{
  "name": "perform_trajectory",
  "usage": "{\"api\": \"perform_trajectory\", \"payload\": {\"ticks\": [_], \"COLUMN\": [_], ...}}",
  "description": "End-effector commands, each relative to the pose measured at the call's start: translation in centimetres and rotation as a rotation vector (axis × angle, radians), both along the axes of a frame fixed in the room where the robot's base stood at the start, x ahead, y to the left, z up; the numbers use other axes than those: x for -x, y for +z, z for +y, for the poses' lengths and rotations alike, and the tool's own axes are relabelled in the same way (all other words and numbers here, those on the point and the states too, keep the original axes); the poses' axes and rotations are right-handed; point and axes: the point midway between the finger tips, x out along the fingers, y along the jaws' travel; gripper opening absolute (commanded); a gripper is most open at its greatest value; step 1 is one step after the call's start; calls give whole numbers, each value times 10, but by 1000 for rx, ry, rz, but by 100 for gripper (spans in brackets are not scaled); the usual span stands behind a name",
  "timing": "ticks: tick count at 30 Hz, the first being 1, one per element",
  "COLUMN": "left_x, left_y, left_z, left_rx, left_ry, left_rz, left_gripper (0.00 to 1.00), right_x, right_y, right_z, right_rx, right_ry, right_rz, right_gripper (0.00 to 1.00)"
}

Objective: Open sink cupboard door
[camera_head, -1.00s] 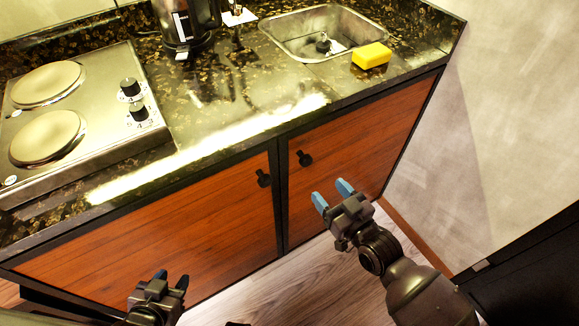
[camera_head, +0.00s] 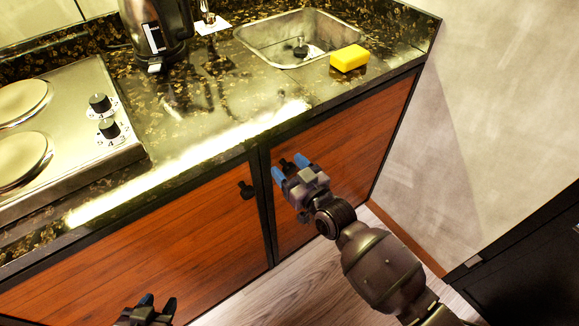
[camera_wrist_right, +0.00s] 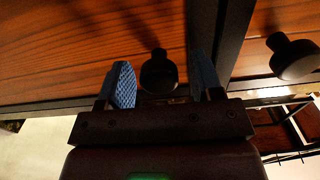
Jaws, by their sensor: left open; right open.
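The sink cupboard door (camera_head: 340,150) is the right-hand reddish wood door, below the sink (camera_head: 305,38), and it is shut. Its black knob (camera_head: 287,164) is partly hidden by my right gripper (camera_head: 289,167). In the right wrist view this knob (camera_wrist_right: 158,72) shows between the blue fingertips of the open right gripper (camera_wrist_right: 160,85), with gaps on both sides; the jaws are not closed on it. The left door's black knob (camera_head: 246,190) also shows in the right wrist view (camera_wrist_right: 293,57). My left gripper (camera_head: 157,304) is open and empty at the bottom left, before the left door (camera_head: 150,250).
The dark speckled counter (camera_head: 205,105) overhangs the doors. A grey wall (camera_head: 480,120) closes the right side. Wood floor (camera_head: 335,255) lies below.

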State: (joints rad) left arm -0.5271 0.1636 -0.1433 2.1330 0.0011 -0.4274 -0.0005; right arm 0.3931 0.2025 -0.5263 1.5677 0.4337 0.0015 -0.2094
Motion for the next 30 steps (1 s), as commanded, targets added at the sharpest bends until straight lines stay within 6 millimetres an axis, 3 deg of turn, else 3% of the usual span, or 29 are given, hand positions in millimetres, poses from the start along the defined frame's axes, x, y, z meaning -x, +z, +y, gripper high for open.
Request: {"api": "perform_trajectory", "payload": {"ticks": [8, 20, 30], "left_x": [0, 2, 3], "left_y": [0, -2, -1], "left_z": [-1, -3, -2], "left_rx": [2, 10, 8], "left_ry": [3, 13, 11], "left_rz": [1, 5, 6], "left_gripper": [43, 43, 43], "right_x": [-1, -1, 3], "right_y": [0, 0, 1], "right_z": [1, 0, -2], "right_rx": [0, 1, 2], "right_ry": [0, 0, 5], "right_rz": [0, -1, -2], "right_gripper": [60, 2, 0]}}
